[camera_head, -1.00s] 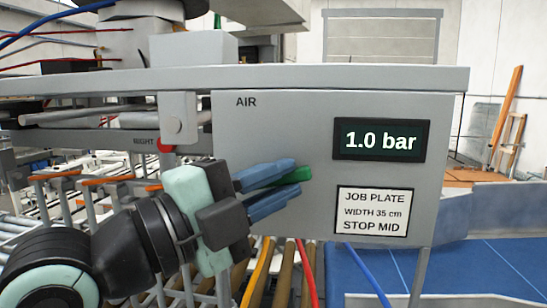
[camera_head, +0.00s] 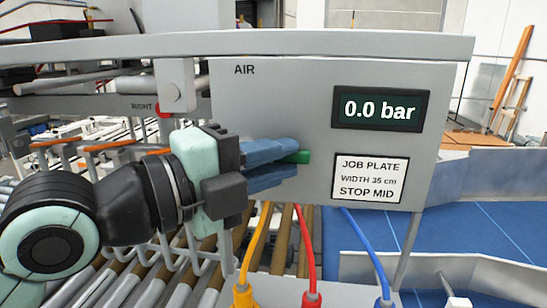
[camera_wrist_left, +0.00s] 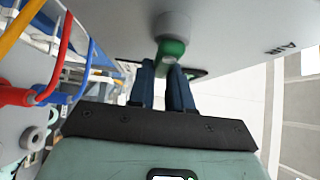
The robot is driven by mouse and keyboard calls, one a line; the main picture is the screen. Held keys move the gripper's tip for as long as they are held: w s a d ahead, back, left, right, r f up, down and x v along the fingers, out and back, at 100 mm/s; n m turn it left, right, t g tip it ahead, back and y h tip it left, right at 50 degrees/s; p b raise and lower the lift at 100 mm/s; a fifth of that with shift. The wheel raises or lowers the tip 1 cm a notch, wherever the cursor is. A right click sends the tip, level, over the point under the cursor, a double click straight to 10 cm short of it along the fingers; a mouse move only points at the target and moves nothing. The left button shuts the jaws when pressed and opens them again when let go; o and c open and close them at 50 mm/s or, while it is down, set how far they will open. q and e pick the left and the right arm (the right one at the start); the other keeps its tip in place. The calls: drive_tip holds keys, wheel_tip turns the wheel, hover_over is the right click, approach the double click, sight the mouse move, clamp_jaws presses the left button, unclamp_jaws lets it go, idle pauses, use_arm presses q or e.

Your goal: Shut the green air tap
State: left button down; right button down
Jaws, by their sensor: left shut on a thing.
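The green air tap (camera_head: 303,157) is on the grey panel (camera_head: 290,100) under the word AIR. Only its end shows past my fingers in the head view; it now lies level, pointing right. The display (camera_head: 380,110) beside it reads 0.0 bar. My left gripper (camera_head: 296,160) is shut on the tap's green handle, with a blue finger above and below it. In the left wrist view, the green tap (camera_wrist_left: 171,48) sits between the tips of my left gripper (camera_wrist_left: 169,68), below a grey round boss. My right gripper is not in view.
A job plate label (camera_head: 370,179) reads width 35 cm, stop mid. Yellow (camera_head: 256,245), red (camera_head: 306,250) and blue (camera_head: 368,248) hoses hang below the panel. Rollers lie under my arm. A grey ledge (camera_head: 240,45) juts out above the panel.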

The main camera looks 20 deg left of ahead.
use_arm(q)
drive_tip(key=c, duration=1)
unclamp_jaws()
drive_tip(key=shift+c, duration=0.2)
drive_tip(key=b+v, duration=0.1)
drive_tip(key=v, duration=1.2)
drive_tip(key=shift+s+b, duration=0.15)
drive_tip(key=shift+b, duration=0.25)
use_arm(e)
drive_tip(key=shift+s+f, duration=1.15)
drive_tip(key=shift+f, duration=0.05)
